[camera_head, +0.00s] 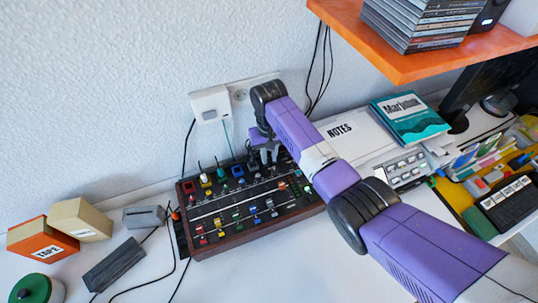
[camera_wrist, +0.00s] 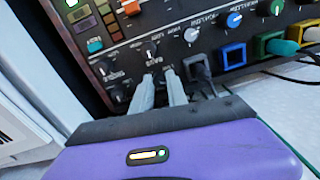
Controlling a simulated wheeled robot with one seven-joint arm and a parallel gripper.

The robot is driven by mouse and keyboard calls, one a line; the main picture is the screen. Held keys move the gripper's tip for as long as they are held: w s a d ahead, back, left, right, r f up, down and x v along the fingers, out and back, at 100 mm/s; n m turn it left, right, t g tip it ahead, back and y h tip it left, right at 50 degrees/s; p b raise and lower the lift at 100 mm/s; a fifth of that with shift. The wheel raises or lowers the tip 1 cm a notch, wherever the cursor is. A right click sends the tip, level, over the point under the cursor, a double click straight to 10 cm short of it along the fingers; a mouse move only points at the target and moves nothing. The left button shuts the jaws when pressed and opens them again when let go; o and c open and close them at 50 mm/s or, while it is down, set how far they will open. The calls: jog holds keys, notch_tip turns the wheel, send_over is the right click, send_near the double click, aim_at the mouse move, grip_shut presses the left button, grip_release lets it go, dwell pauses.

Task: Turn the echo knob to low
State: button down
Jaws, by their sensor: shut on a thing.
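The mixer (camera_head: 225,228) is a dark panel in a wooden frame, with coloured knobs and sliders, on the white table against the wall. My gripper (camera_head: 264,160) is over its back right part, pointing down. In the wrist view, the two grey fingers of my gripper (camera_wrist: 160,78) are shut on a small dark knob at the panel's edge, by the small white print. I take it for the echo knob; the fingers mostly hide it, and I cannot read its label or pointer. Other black knobs (camera_wrist: 150,50) are close beside the fingers.
Coloured square sockets with plugs and cables (camera_wrist: 234,55) are near the fingers. A white wall socket (camera_head: 210,104) is behind the mixer. An orange shelf (camera_head: 420,62) with disc cases hangs at the upper right. Boxes (camera_head: 80,219) stand at left.

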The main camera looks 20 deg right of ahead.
jog(key=shift+n, duration=0.3)
jog(key=n, duration=0.2)
jog(key=shift+r+n+p, duration=0.1)
jog(key=shift+n+p, duration=0.3)
jog(key=shift+n, duration=2.1)
jog(key=c, duration=1.3)
grip_release()
jog(key=shift+d, duration=0.1)
